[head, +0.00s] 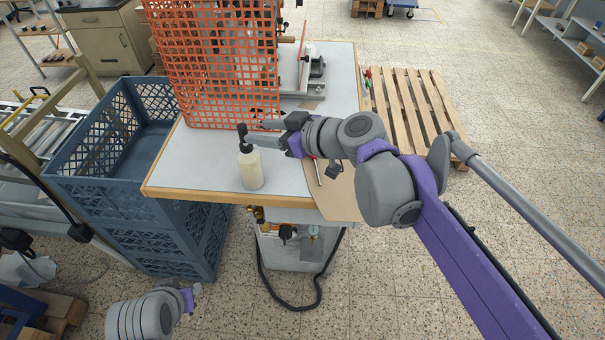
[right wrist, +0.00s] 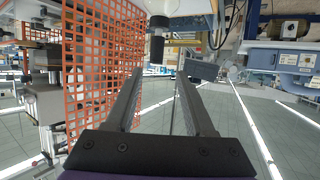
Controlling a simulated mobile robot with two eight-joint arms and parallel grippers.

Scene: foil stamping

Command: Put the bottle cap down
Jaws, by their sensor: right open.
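A cream-white bottle (head: 251,170) stands upright near the front edge of the worktable (head: 215,165). Its narrow black cap (head: 242,131) points up from the neck and appears seated on the bottle. My right gripper (head: 252,140) reaches in from the right at cap height. In the right wrist view the black cap (right wrist: 157,49) and the bottle's white body (right wrist: 160,8) appear upside down. The right gripper's fingers (right wrist: 160,78) are spread there with nothing held, and the cap shows beyond the tips. My left arm shows at bottom left; its finger state is unclear.
An orange mesh guard (head: 215,65) stands on the table behind the bottle and shows beside the fingers in the right wrist view (right wrist: 100,60). A blue crate (head: 100,180) is left of the table. A wooden pallet (head: 410,100) lies to the right.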

